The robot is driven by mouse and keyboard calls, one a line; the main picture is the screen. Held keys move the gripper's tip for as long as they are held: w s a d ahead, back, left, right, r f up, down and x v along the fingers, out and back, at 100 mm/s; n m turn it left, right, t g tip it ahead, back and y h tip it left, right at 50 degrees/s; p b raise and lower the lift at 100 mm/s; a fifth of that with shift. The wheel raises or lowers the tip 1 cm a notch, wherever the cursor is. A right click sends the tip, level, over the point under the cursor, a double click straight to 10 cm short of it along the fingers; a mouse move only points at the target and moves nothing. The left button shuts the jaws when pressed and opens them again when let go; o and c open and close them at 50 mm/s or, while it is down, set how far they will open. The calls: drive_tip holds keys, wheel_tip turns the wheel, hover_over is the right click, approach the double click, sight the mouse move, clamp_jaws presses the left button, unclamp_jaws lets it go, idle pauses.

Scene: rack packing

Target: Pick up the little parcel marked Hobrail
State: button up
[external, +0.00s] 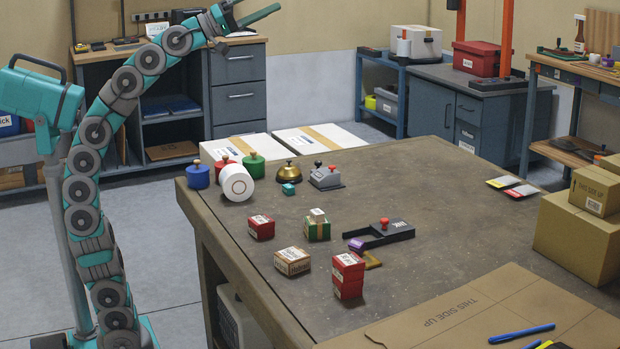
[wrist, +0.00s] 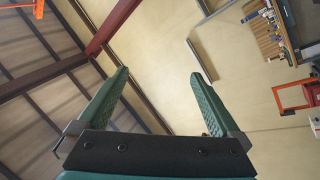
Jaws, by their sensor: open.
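Several little parcels stand on the workbench (external: 440,190) in the external view: a brown parcel (external: 292,262) with a white label, a red one (external: 261,227), a green and red one (external: 317,230) with a small pale block on top, and a red stack (external: 348,276). The lettering is too small to read surely, so I cannot tell for certain which says Hobrail. My gripper (external: 256,8) is raised high at the top, far from the parcels. In the wrist view its green fingers (wrist: 158,73) are spread and empty, facing wall and ceiling.
Coloured knobbed containers (external: 198,175), a white cylinder (external: 236,183), a brass bell (external: 289,171) and a grey stamp device (external: 326,178) stand behind the parcels. A black device (external: 385,233) is to their right. Flat cardboard (external: 490,310) and cartons (external: 580,235) lie at the right.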

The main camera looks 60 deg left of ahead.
drive_tip(key=w+a+f+n+g+h+b, duration=0.1)
drive_tip(key=w+f+n+g+h, duration=0.2)
drive_tip(key=f, duration=0.4)
drive_tip(key=w+a+f+n+h+b, duration=0.1)
drive_tip(key=w+f+n, duration=0.35)
drive_tip(key=f, duration=0.25)
drive_tip(key=n+g+h+b, duration=0.1)
drive_tip(key=n+g+h, duration=0.3)
drive_tip(key=g, duration=0.8)
approach(300, 265)
drive_tip(key=w+a+r+n, duration=0.1)
drive_tip(key=w+a+r, duration=0.2)
drive_tip(key=w+r, duration=0.7)
drive_tip(key=s+d+f+g, duration=0.1)
drive_tip(key=s+f, duration=0.1)
drive_tip(key=f, duration=0.1)
drive_tip(key=s+d+f+n+g, duration=0.1)
drive_tip(key=s+f, duration=0.1)
drive_tip(key=f, duration=0.1)
drive_tip(key=s+d+f+n+g, duration=0.1)
drive_tip(key=s+d+f+g, duration=0.1)
drive_tip(key=s+f, duration=0.1)
drive_tip(key=shift+s+y, duration=0.1)
drive_tip(key=shift+y, duration=0.2)
drive_tip(key=shift+b+x, duration=0.45)
drive_tip(key=shift+x, duration=3.5)
drive_tip(key=shift+s, duration=0.1)
drive_tip(key=shift+c, duration=0.4)
